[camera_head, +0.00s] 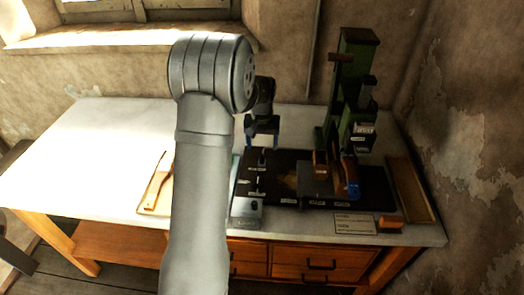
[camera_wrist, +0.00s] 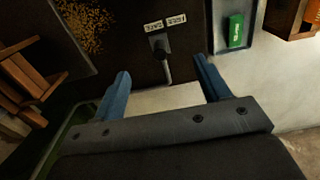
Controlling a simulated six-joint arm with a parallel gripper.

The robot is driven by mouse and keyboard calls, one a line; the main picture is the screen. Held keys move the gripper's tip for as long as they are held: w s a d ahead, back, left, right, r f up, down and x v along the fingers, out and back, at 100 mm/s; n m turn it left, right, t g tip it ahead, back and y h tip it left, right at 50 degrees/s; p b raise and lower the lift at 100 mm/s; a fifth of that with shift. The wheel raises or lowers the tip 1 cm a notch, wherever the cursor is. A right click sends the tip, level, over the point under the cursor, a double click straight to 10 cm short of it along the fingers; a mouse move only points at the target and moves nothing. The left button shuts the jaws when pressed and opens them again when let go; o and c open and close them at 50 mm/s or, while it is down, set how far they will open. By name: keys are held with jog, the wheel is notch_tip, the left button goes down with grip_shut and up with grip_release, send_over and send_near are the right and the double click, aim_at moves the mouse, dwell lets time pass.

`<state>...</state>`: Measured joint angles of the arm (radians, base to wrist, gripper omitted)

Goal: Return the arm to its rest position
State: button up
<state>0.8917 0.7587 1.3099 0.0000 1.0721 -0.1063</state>
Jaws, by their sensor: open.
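My gripper (camera_wrist: 168,92) shows in the wrist view with its two blue fingers wide apart and nothing between them. In the head view my gripper (camera_head: 262,138) hangs above the dark base plate on the bench, left of the green press (camera_head: 350,95). My grey arm hides part of the bench and of the gripper's wrist.
The dark base plate (camera_head: 262,190) carries a block and a blue-ended part (camera_head: 352,190). A wooden tool (camera_head: 158,182) lies left of my arm. A wooden tray (camera_head: 410,190) lies right. The bench's left side (camera_head: 90,155) is clear.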

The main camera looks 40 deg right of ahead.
jog(key=shift+r, duration=0.8)
jog(key=shift+f, duration=0.1)
jog(key=f, duration=0.7)
jog(key=shift+w+a+f, duration=0.2)
jog(key=shift+w+f, duration=0.05)
jog(key=shift+r, duration=0.45)
jog(key=shift+o, duration=0.2)
